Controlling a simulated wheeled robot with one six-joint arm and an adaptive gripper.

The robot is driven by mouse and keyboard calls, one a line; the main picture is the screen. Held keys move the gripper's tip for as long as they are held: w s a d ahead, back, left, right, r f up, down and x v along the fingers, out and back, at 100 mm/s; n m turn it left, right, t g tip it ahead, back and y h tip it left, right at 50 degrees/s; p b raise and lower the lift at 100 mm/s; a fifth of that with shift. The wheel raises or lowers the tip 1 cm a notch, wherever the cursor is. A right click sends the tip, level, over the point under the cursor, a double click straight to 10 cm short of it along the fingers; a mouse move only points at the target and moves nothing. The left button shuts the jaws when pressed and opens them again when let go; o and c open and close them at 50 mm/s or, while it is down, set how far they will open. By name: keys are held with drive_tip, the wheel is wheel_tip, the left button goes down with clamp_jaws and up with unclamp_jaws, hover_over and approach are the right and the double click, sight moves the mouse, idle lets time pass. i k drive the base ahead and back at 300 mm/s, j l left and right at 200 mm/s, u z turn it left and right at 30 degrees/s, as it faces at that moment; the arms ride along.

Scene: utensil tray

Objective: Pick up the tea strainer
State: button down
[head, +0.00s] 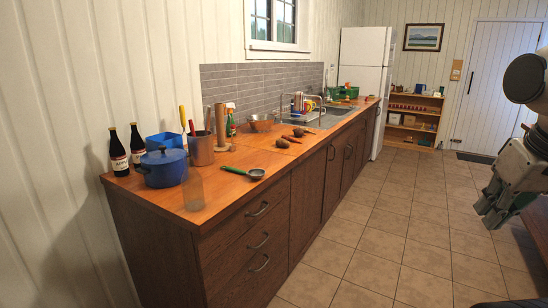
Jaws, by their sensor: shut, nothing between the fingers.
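A small utensil with a green handle and a round grey bowl (256,173) lies on the wooden counter near its front edge. It looks like the tea strainer, but any mesh is too small to make out. My gripper (484,212) hangs at the right edge of the head view, over the floor side and well to the right of the counter. It is shut and empty, far from the utensil.
Brown and orange items (290,137) lie farther back. Tiled floor (400,225) between the counter (240,195) and my arm is clear.

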sight(255, 174)
drive_tip(key=u, duration=0.3)
drive_tip(key=i+l+u, duration=0.15)
drive_tip(key=i+u, duration=0.25)
drive_tip(key=i+l+u, duration=0.2)
drive_tip(key=u, duration=0.2)
drive_tip(key=i+l+u, duration=0.15)
drive_tip(key=i+l, duration=0.8)
